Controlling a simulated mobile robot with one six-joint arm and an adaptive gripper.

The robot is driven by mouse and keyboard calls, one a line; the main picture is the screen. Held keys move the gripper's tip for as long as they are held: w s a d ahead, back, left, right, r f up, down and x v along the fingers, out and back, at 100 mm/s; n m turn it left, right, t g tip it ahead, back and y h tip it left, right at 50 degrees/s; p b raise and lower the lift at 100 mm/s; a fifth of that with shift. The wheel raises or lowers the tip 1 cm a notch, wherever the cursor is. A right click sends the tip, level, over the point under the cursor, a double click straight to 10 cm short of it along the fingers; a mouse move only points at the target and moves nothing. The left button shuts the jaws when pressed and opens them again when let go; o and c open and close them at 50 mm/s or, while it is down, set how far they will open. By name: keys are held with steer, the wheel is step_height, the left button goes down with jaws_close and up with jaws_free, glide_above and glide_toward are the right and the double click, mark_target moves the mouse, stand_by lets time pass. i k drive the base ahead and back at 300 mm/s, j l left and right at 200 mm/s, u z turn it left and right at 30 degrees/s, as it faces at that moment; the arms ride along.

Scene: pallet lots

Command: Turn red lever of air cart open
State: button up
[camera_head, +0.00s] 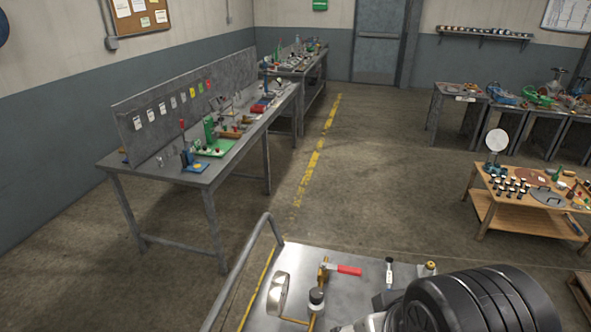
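The air cart's metal top (299,255) fills the bottom middle of the view, with a bent grey handle rail (246,262) on its left. On it a brass valve body (322,272) carries a red lever (349,270), which points to the right, roughly level. A round gauge (278,294), seen nearly edge-on, and a black-and-white knob (316,298) stand near the valve. A dark ribbed part of my arm covers the lower right of the cart. My gripper is not visible, and I cannot tell where its fingers are.
A small upright fitting (389,273) and a brass-coloured piece (427,268) stand right of the lever. A long grey workbench (190,178) is at left, a wooden table (498,212) at right. The floor between them is open, with a yellow line (316,155).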

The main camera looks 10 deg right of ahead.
mark_target(341, 268)
steer(key=j+z, duration=0.35)
steer(key=i+j+z, duration=0.1)
steer(key=z, duration=0.3)
steer(key=j, duration=0.1)
